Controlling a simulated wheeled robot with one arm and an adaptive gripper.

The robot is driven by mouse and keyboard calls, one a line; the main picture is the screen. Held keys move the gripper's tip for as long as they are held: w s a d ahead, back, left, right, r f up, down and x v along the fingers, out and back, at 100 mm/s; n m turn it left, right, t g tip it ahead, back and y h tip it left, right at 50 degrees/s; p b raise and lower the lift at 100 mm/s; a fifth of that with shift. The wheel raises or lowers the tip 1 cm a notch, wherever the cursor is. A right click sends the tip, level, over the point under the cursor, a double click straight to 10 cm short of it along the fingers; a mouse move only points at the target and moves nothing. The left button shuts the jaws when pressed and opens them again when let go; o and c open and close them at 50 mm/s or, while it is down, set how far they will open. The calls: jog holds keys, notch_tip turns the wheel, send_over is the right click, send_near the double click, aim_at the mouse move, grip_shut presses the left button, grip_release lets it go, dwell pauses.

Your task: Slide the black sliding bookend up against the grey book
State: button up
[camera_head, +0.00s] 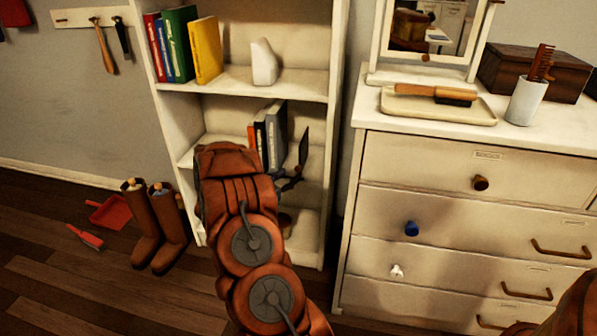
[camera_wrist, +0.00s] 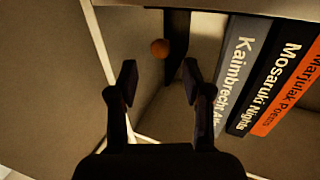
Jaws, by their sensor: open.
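The black sliding bookend (camera_head: 304,146) stands upright on the middle shelf, right of the grey book (camera_head: 277,130), with a gap between them. In the wrist view the bookend (camera_wrist: 177,35) is a dark strip beyond my fingertips, nearer the right finger. The grey book (camera_wrist: 241,62) stands to its right in that view, with a gap. My gripper (camera_wrist: 160,82) is open, with nothing seen held between its fingers. In the head view my gripper (camera_head: 291,181) is at the shelf front, just below the bookend, partly hidden by my arm. I cannot tell whether a finger touches the bookend.
A black book (camera_wrist: 276,75) and an orange book (camera_wrist: 293,90) stand beyond the grey one. A small orange ball-like thing (camera_wrist: 160,47) shows near the bookend. The bookcase side wall (camera_head: 341,130) bounds the shelf on the right. A dresser (camera_head: 430,165) stands further right.

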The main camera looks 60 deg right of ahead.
aim_at(297, 169)
jog(key=shift+s+d+b, duration=0.1)
jog(key=shift+d+b, duration=0.55)
jog(key=shift+d, duration=2.6)
grip_shut()
